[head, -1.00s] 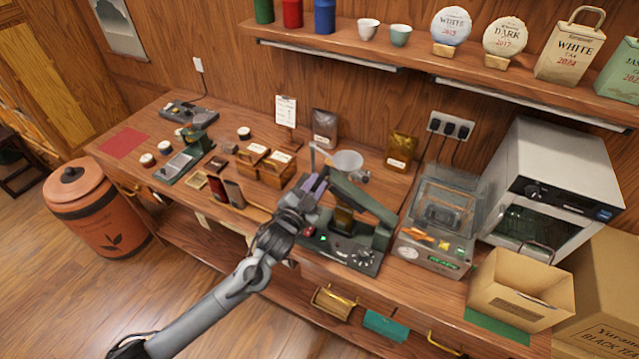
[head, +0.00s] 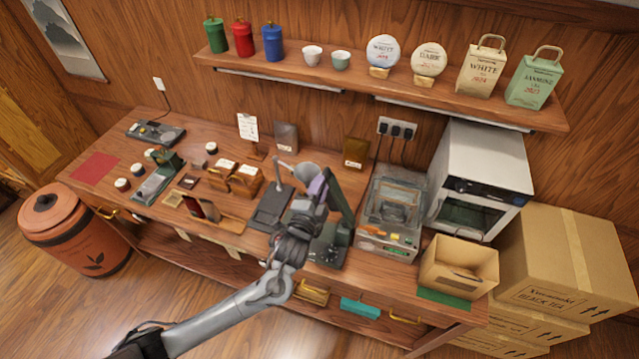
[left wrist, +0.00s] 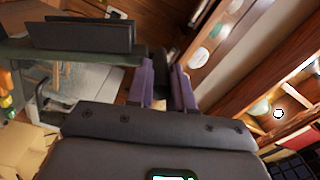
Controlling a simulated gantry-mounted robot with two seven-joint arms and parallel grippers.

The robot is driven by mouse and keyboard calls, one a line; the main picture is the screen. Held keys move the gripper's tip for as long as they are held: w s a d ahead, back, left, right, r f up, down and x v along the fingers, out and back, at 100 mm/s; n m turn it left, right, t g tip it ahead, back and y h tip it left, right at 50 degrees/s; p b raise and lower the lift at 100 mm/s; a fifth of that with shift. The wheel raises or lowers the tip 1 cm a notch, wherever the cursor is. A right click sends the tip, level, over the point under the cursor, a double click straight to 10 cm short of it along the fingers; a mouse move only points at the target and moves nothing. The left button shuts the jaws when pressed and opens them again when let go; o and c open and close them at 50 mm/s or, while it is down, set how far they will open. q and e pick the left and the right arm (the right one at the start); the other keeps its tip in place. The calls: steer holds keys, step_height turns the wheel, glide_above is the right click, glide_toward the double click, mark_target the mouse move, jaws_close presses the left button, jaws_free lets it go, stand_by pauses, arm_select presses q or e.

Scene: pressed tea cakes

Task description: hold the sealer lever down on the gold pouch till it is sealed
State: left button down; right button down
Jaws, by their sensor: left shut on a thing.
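The sealer (head: 327,254) is a dark machine near the counter's front edge. Its green lever (head: 343,208) slopes up from the base, raised at the handle end. My left gripper (head: 318,188), with purple fingers, is at the lever's upper end. In the left wrist view its fingers (left wrist: 166,88) close around a dark handle, and the green lever (left wrist: 60,50) with a black block runs off to the left. My arm and gripper hide the sealing area; I cannot see a pouch there. A gold pouch (head: 355,152) stands at the back wall. The right gripper is out of view.
A glass-lidded machine (head: 388,222) stands close right of the sealer, with a cardboard box (head: 458,266) and oven (head: 482,185) beyond. Wooden boxes (head: 245,182) stand farther left.

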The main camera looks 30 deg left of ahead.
arm_select(q)
steer(key=shift+d+r, duration=0.1)
steer(key=shift+d, duration=0.15)
steer(key=c, duration=1)
jaws_free()
steer(key=shift+s+d, duration=0.1)
steer(key=shift+s, duration=0.35)
steer(key=s, duration=0.3)
steer(key=s+d+b, duration=0.1)
steer(key=s, duration=0.2)
steer(key=s+d, duration=0.1)
steer(key=s, duration=0.2)
steer(key=shift+s+b, duration=0.35)
